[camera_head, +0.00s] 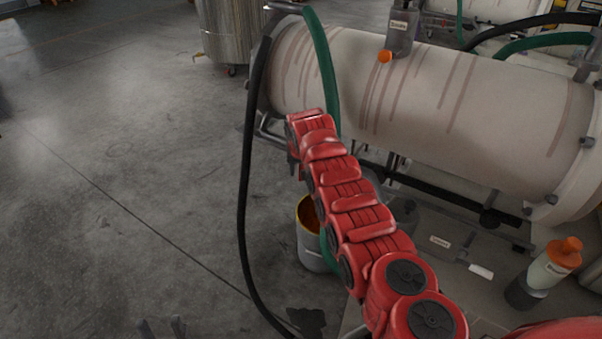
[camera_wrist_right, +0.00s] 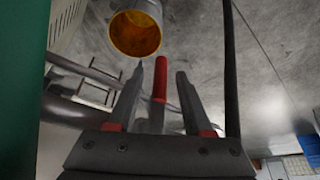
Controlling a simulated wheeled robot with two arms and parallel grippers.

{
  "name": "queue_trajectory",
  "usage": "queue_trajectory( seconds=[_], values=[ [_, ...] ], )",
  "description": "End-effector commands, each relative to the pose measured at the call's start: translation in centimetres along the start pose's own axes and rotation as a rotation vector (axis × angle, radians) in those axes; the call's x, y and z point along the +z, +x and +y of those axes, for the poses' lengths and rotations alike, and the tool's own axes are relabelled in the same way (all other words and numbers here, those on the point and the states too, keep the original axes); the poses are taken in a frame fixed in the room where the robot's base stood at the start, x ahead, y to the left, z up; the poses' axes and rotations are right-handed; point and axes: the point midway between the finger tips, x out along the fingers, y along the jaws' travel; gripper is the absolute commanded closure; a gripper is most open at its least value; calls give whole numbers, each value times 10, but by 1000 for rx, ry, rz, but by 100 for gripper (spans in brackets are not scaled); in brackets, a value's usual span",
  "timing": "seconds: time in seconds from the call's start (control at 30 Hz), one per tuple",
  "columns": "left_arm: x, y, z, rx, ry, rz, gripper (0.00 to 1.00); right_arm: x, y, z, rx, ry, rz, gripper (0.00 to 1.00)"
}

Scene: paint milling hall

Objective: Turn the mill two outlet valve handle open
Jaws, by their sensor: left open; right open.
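The mill (camera_head: 430,95) is a long pale horizontal cylinder with reddish-brown streaks in the head view. In the right wrist view, a red bar (camera_wrist_right: 160,86), which looks like the outlet valve handle, stands between the two fingers of my right gripper (camera_wrist_right: 160,70). The fingers are apart, one on each side of the bar; I cannot tell whether they touch it. In the head view my red right arm hides the handle and its own gripper. My left gripper (camera_head: 163,328) is at the bottom edge, partly cut off, open and empty.
A bucket (camera_head: 311,247) with orange paint inside stands below the mill's end; it also shows in the right wrist view (camera_wrist_right: 135,34). Black (camera_head: 245,190) and green (camera_head: 324,65) hoses hang near my right arm. The left floor is clear.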

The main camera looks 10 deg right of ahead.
Motion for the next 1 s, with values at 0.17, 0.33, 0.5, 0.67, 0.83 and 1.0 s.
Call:
queue_trajectory(
  seconds=[0.17, 0.33, 0.5, 0.67, 0.83, 1.0],
  values=[
    [1, -5, 0, 0, 0, 0, 50, 3, 10, 0, -1, 1, -5, 49],
    [1, -7, 0, 0, 0, 0, 50, 1, 12, -1, -5, 4, 1, 49],
    [1, -7, 0, 0, 0, 0, 50, 2, 13, -1, -5, 5, 0, 49],
    [1, -6, 0, 0, 0, 0, 50, 2, 13, -1, -5, 5, -1, 53],
    [1, -6, 0, 0, 0, 0, 50, 2, 13, -1, -5, 5, -1, 83],
    [1, -6, 0, 0, 0, 0, 50, 2, 13, -1, -5, 5, -1, 100]
  ],
)
